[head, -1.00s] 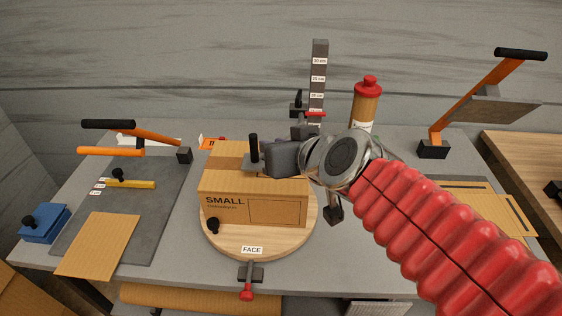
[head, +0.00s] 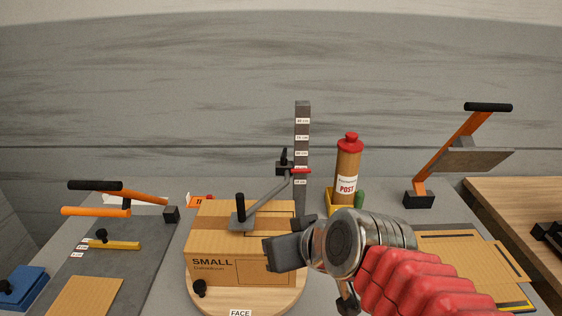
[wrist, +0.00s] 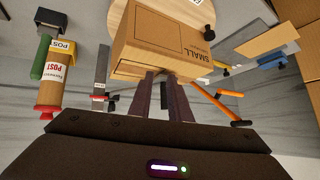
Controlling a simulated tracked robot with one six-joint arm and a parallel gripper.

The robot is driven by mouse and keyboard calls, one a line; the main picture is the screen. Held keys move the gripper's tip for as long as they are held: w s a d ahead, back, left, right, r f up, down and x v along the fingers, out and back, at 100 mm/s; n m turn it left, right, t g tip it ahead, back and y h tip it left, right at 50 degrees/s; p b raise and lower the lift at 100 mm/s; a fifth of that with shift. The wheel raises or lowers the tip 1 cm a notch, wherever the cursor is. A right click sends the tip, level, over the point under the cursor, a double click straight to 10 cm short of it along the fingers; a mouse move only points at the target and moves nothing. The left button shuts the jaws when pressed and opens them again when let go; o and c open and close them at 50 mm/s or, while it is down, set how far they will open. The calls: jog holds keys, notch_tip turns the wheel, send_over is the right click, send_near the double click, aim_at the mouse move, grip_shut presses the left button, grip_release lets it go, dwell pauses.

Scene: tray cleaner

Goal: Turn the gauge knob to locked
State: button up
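The gauge post (head: 303,135) is a dark upright scale with white centimetre labels. A carriage on it carries a red pointer (head: 300,171) and a small black knob (head: 284,157), which I take as the gauge knob. A grey arm (head: 267,207) runs from the carriage over the box to a black upright handle (head: 240,207). My gripper (head: 272,255) appears in front of the box's right side, lower in the picture than the knob and apart from it. In the wrist view its two fingers (wrist: 164,85) are a little apart with nothing between them. The knob's setting cannot be read.
A cardboard box (head: 215,250) marked SMALL sits on a round wooden turntable (head: 195,300). A red-capped POST bottle (head: 347,180) stands right of the post.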

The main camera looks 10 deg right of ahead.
jog(key=s+d+f+m+g+h, duration=0.2)
jog(key=s+d+f+g+h, duration=0.1)
jog(key=s+d, duration=0.4)
jog(key=shift+s+d+f, duration=0.35)
jog(key=shift+s+f, duration=0.2)
jog(key=shift+f, duration=0.25)
